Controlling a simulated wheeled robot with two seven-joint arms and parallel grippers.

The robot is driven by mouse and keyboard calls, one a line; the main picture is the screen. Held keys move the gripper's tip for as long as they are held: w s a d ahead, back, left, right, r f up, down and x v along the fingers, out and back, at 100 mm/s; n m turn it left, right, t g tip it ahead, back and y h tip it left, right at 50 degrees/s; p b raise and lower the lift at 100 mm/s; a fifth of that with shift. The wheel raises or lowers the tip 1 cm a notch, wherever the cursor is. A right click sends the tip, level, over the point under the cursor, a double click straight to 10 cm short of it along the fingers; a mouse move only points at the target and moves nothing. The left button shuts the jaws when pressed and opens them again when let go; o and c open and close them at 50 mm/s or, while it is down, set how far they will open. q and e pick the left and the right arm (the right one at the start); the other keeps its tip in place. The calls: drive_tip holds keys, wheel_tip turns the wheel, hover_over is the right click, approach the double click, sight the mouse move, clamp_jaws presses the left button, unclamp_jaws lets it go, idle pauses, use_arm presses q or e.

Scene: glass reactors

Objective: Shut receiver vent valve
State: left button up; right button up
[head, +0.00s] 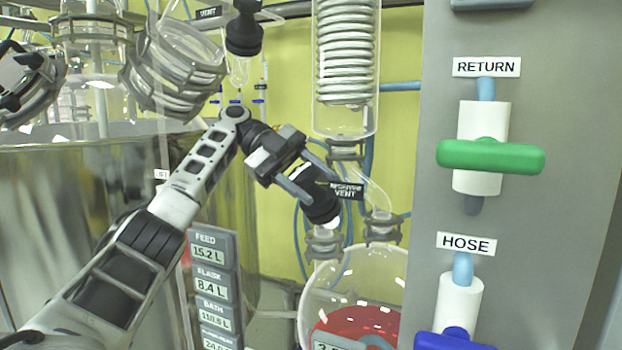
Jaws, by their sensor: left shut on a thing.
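The receiver vent valve has a black knob (321,208) above the glass receiver, with a black label reading VENT (345,191) beside it. My left gripper (308,182) comes in from the left and is shut on this black knob. The fingers and the gripper body hide part of the valve, so I cannot tell how far it is turned. The round glass receiver (377,268) below holds red liquid. My right gripper is not in view.
A grey panel at the right carries a green RETURN handle (490,156) and a blue HOSE handle (453,340). A glass coil condenser (346,60) hangs above the receiver. Another black knob (244,35) is by the upper VENT label. A readout board (212,290) stands beside my left arm.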

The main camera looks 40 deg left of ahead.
sight(309, 169)
use_arm(q)
drive_tip(key=shift+m+g, duration=0.5)
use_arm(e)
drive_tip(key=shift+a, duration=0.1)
use_arm(q)
drive_tip(key=o, duration=1)
drive_tip(key=shift+s+a, duration=0.1)
drive_tip(key=shift+r, duration=1.5)
drive_tip(key=s+d+r+b, duration=0.4)
drive_tip(key=s+d+r, duration=0.5)
drive_tip(key=s+r, duration=0.1)
drive_tip(key=shift+s, duration=0.4)
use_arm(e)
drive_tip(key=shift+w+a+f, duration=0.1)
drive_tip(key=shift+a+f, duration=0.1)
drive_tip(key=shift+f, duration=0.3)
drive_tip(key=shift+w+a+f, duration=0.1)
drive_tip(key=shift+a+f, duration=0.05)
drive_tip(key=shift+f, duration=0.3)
